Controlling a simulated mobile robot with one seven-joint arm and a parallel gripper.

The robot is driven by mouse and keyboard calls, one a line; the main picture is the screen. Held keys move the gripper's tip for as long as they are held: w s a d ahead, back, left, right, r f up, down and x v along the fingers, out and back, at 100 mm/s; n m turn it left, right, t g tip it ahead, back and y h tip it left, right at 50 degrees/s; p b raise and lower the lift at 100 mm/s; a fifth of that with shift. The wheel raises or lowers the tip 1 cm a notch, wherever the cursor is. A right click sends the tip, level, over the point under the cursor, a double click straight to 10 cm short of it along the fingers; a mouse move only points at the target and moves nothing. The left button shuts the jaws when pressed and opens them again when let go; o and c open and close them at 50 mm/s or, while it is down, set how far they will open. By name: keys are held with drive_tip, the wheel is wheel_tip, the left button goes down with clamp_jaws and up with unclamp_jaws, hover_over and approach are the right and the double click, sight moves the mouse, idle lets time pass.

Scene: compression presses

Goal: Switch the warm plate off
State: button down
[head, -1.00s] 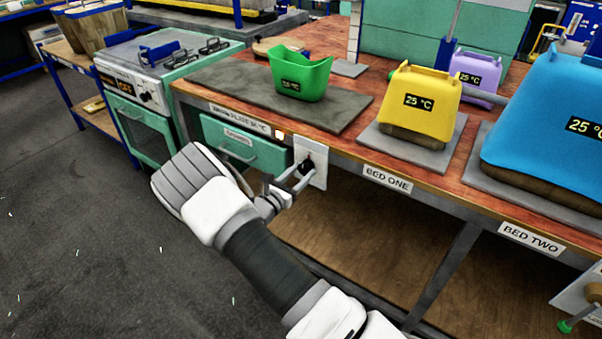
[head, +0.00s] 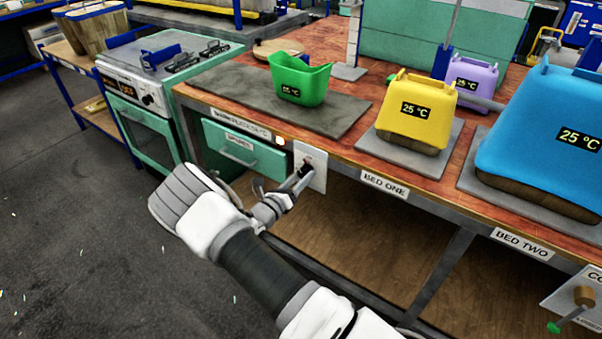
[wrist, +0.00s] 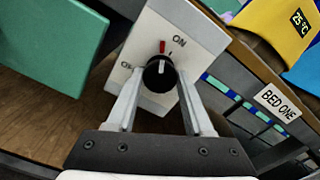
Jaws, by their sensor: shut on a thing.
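A partly readable plate label (head: 240,124) and a small glowing lamp (head: 280,140) are on the bench edge below. A white switch panel (wrist: 195,40) marked ON and OFF carries a black knob (wrist: 158,75) with a pale pointer line. The line points up the picture, towards a red mark by ON. My gripper (head: 302,174) is shut on the knob, one finger on each side; it also shows in the wrist view (wrist: 159,88).
A green drawer (head: 243,152) is left of the panel. A yellow press (head: 415,110) and a blue press (head: 550,130) stand on the right of the bench. A stove (head: 145,110) stands at the left. The floor in front is clear.

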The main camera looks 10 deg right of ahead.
drive_tip(key=n+p, duration=0.2)
drive_tip(key=n, duration=0.2)
drive_tip(key=shift+n, duration=0.3)
drive_tip(key=n+p, duration=0.1)
drive_tip(key=n, duration=0.3)
drive_tip(key=shift+n, duration=0.3)
drive_tip(key=n+p, duration=0.1)
drive_tip(key=n, duration=0.3)
drive_tip(key=shift+s, duration=0.1)
drive_tip(key=shift+n+p, duration=0.3)
drive_tip(key=shift+n, duration=2.2)
drive_tip(key=shift+c, duration=1.5)
unclamp_jaws()
drive_tip(key=shift+r, duration=0.1)
